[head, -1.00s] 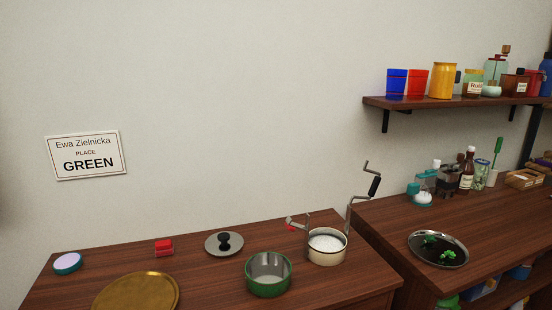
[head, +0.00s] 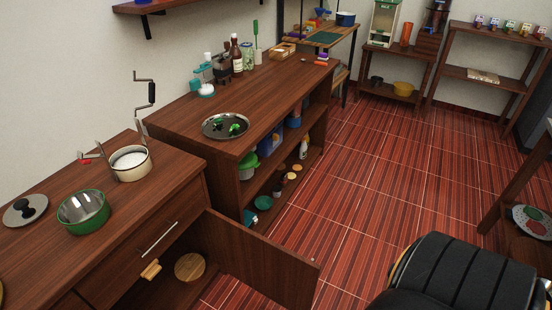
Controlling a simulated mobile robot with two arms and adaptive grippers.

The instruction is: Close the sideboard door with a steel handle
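The sideboard (head: 60,195) of dark brown wood stands at the left of the head view. Its door (head: 262,262) stands open, swung out to the right over the floor. The door's outer face and any handle on it are turned away from me. A steel bar handle (head: 158,239) sits on the drawer front above the open compartment. Inside the compartment are a round wooden board (head: 189,266) and a light wooden item (head: 150,270). Neither of my grippers is in view.
On the sideboard top are a green pot (head: 84,212), a lid (head: 25,210) and a cream pot (head: 130,163) with a crank tool. An open-shelved counter (head: 190,125) adjoins behind. A black padded seat (head: 460,275) fills the lower right. Tiled floor (head: 375,190) between is clear.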

